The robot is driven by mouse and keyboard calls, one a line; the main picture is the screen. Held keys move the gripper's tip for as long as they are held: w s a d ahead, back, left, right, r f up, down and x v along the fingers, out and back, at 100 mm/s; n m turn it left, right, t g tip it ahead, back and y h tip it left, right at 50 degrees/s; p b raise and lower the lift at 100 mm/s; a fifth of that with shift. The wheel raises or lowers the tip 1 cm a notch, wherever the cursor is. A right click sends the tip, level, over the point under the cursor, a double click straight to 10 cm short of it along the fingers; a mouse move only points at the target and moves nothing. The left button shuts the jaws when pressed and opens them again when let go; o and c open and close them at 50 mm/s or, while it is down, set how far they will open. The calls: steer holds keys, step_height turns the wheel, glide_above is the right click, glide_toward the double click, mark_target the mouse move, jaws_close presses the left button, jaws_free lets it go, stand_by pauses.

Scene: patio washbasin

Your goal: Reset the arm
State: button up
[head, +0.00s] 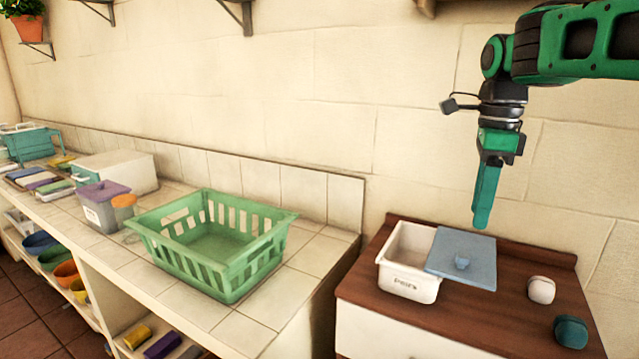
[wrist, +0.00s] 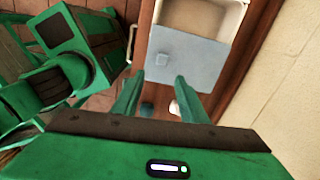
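My gripper (head: 481,220) hangs pointing down above the brown wooden cabinet top at the right of the head view. In the wrist view its two green fingers (wrist: 158,76) stand apart with nothing between them. Below is a white box (head: 408,285) with dark lettering. A blue-grey lid (head: 468,252) with a small knob lies beside it and overlaps its right side, leaving the box partly open and empty-looking. The lid (wrist: 185,62) and box (wrist: 207,14) also show in the wrist view. The gripper is apart from both.
A white rounded item (head: 541,289) and a teal one (head: 571,331) lie at the cabinet's right. A green basket (head: 215,250) stands empty on the tiled counter, with a purple-lidded container (head: 104,205) farther left. The wall is close behind my arm.

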steer(key=s+d+f+n, duration=0.3)
steer(key=s+f+n, duration=0.5)
steer(key=s, duration=0.3)
steer(key=s+d+f+n, duration=0.3)
steer(key=s+f+n, duration=0.6)
steer(key=s+f, duration=0.1)
steer(key=shift+s+d+f, duration=0.4)
steer(key=shift+s, duration=0.5)
steer(key=shift+w+f, duration=0.25)
steer(key=shift+w, duration=0.35)
